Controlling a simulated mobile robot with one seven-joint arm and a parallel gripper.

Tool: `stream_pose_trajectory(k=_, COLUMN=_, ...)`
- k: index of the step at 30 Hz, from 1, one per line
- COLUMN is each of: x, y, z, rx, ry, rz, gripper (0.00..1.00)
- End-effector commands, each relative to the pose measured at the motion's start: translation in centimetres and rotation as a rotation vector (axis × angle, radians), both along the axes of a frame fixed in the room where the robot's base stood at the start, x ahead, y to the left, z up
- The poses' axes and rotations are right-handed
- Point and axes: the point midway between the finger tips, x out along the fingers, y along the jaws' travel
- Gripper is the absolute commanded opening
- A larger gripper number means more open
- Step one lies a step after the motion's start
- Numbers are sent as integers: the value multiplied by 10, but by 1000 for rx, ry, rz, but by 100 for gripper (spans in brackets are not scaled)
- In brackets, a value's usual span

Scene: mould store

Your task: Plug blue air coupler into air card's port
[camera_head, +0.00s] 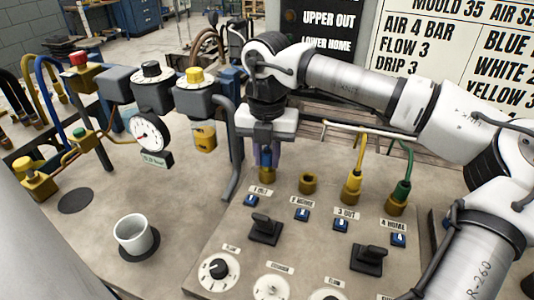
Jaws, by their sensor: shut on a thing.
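My gripper (266,148) is pointed down at the back left of the port row, shut on the blue air coupler (265,160). The coupler is upright, mostly hidden between the fingers, right at the brass port behind the 1 OUT label (261,190). I cannot tell whether it is seated or just above. The port behind 2 HOME (307,183) is brass and empty. A yellow coupler (352,187) stands in the 3 OUT port and a green coupler (400,193) in the 4 HOME port. The air card (455,60) reads "BLUE", but its number is cut off or hidden.
A pressure gauge (150,134) and regulators with a yellow knob (195,75) stand left of the gripper. A white cup (134,234) stands at the front left. Black levers (265,228) and dials (218,269) lie in front of the ports. Yellow and green hoses run behind.

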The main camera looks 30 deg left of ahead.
Motion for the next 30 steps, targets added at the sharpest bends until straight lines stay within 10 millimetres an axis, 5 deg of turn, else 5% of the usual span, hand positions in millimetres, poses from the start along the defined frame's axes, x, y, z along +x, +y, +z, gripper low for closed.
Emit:
stream_pose_trajectory(k=9, x=0, y=0, z=-2, rx=0, ry=1, rz=0, gripper=0)
stream_pose_trajectory(k=10, x=0, y=0, z=-2, rx=0, ry=1, rz=0, gripper=25)
stream_pose_trajectory(k=15, x=0, y=0, z=-2, rx=0, ry=1, rz=0, gripper=47)
stream_pose_trajectory(k=21, x=0, y=0, z=-2, rx=0, ry=1, rz=0, gripper=48)
stream_pose_trajectory(k=25, x=0, y=0, z=-2, rx=0, ry=1, rz=0, gripper=65)
stream_pose_trajectory(k=30, x=0, y=0, z=-2, rx=0, ry=1, rz=0, gripper=66)
